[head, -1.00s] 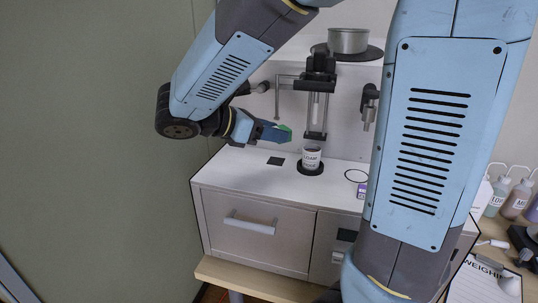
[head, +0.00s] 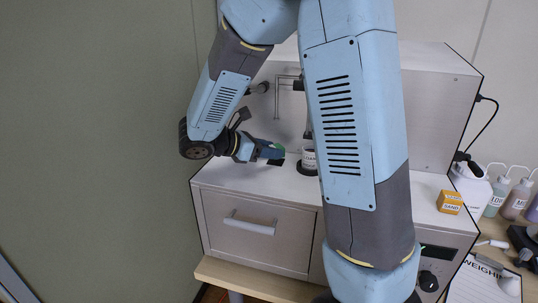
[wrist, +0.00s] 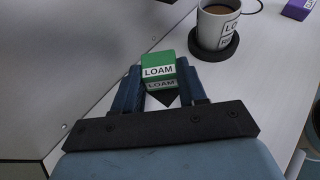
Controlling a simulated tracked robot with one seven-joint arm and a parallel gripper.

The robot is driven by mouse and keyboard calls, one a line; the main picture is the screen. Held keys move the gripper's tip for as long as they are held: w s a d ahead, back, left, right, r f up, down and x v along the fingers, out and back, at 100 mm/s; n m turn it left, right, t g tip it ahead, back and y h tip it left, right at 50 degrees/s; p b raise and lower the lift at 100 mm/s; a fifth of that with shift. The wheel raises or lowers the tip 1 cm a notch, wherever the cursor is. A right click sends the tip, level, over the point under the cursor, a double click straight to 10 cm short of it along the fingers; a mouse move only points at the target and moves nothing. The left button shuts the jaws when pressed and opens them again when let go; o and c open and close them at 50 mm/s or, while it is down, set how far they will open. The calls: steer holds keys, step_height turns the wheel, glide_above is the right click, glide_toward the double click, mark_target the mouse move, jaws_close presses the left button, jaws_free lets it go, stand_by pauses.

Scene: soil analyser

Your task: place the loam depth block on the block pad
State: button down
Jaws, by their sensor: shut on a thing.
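The loam depth block (wrist: 157,66), green with a white LOAM label, is between the two blue fingers of my gripper (wrist: 158,74) in the wrist view. My gripper is shut on it. In the head view the green block (head: 280,148) shows at the tip of my gripper (head: 272,152), low over the white analyser top. The block pad (head: 274,162), a small black square, lies right at the gripper tip, partly covered. A dark corner, likely the pad (wrist: 165,98), shows below the block in the wrist view. I cannot tell whether the block touches the pad.
A white LOAM cup (wrist: 214,24) stands on a round black base (wrist: 226,50), to the right of the block. A purple box (wrist: 297,10) lies farther right. A yellow SAND box (head: 450,202) sits on the analyser's right side. My arm hides the middle of the analyser.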

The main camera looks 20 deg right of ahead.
steer(key=shift+f, duration=0.75)
steer(key=c, duration=0.6)
jaws_free()
steer(key=shift+f, duration=0.1)
